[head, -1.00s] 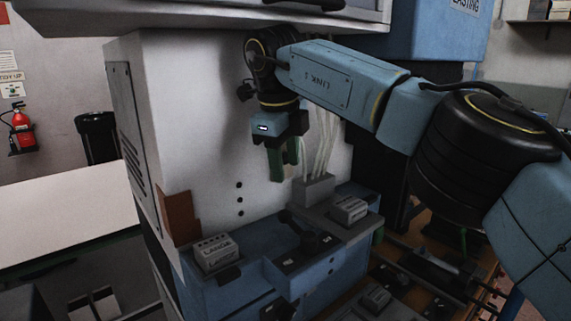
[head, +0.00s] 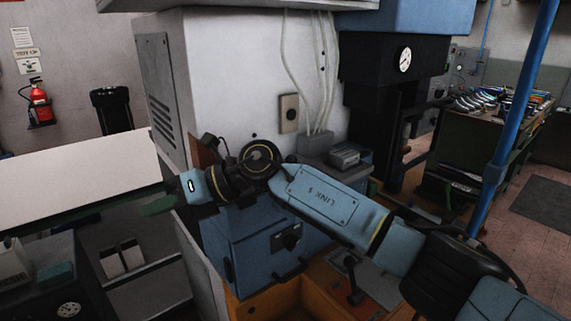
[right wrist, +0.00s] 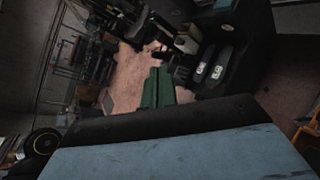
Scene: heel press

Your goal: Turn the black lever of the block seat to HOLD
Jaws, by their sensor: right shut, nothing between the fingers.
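My right gripper (head: 158,207) is at the left in the head view, pointing left, clear of the blue housing (head: 262,262). Its green fingers are shut and empty, and they also show in the right wrist view (right wrist: 157,88). A black lever (head: 353,285) stands on a grey plate in the orange base, at lower centre right, away from the gripper. No HOLD marking is readable, so I cannot tell which control belongs to the block seat. My right arm covers part of the housing's top. My left gripper is out of view.
A dark unit with a gauge (head: 68,309) is at lower left. A grey block (head: 345,157) sits on the housing's far right. A blue post (head: 515,100) stands at the right.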

